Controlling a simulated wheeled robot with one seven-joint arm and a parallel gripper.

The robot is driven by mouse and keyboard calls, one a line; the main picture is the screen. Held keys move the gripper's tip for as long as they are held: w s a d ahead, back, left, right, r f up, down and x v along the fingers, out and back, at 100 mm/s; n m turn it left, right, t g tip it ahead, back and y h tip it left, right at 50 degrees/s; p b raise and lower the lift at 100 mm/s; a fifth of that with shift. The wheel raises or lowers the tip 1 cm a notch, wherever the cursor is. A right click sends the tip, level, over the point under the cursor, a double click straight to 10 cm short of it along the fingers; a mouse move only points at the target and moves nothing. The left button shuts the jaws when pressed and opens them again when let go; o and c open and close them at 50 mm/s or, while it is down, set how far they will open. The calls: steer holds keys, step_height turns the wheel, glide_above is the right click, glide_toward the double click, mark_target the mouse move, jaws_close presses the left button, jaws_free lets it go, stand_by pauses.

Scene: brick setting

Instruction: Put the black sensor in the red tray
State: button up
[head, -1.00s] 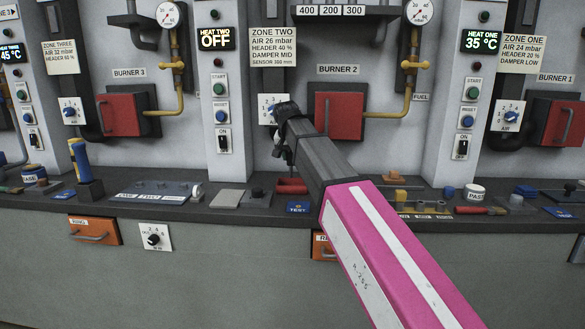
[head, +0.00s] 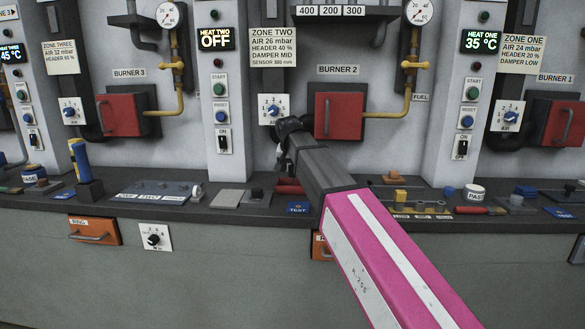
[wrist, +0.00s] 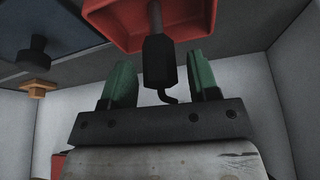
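My gripper (wrist: 161,66) has its two green fingers apart in the wrist view. The black sensor (wrist: 158,62) is in the gap between them, with a grey rod at one end and a bent black tip at the other; a gap shows on each side. The red tray (wrist: 112,22) lies behind the sensor, and the rod overlaps its inside. I cannot tell whether rod and tray touch. In the head view the red tray (head: 290,187) is on the counter, partly hidden below my gripper (head: 282,162). I cannot make out the sensor there.
In the head view the dark counter (head: 225,208) holds a grey plate (head: 227,198), a blue TEST tag (head: 298,208) and a blue-handled tool (head: 80,160) at left. The red burner 2 door (head: 338,116) and air dial (head: 273,110) are close behind my arm.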

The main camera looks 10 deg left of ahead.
steer(key=v, duration=1.2)
steer(key=shift+r, duration=0.2)
